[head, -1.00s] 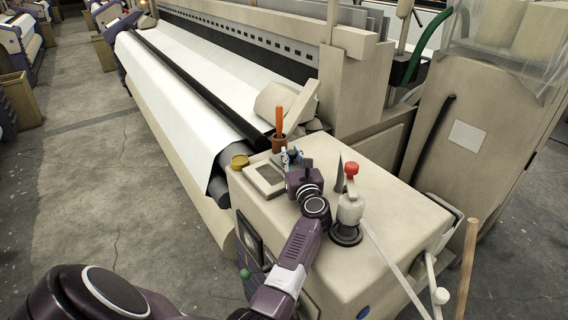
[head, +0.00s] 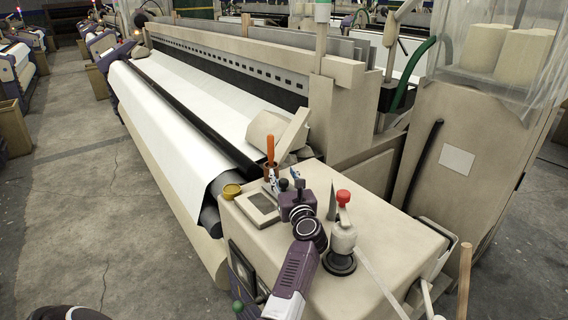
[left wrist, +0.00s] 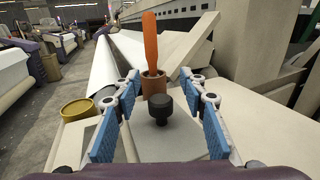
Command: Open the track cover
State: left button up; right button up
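My left gripper (head: 290,180) is over the beige end housing (head: 375,235) of the loom. In the left wrist view the left gripper (left wrist: 160,112) is open, its blue pads wide apart. A black round knob (left wrist: 160,106) stands between and beyond the pads, above a grey plate (left wrist: 165,145). I cannot tell whether the pads touch anything; the knob looks free of them. No part is clearly marked as the track cover; a tilted beige panel (head: 293,134) stands at the loom's near end. My right gripper is not in view.
An orange-handled tool (head: 270,150) stands in a brown cup (left wrist: 153,82). A yellow-lidded tin (head: 231,191), a framed plate (head: 258,206) and a red-topped oil can (head: 342,225) are close by. A wooden handle (head: 464,280) rises at right. The floor (head: 75,220) at left is clear.

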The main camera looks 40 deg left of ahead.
aim_at(284, 180)
pick_arm(q)
notch_tip(284, 180, up, 8)
jog(key=shift+f, duration=0.2)
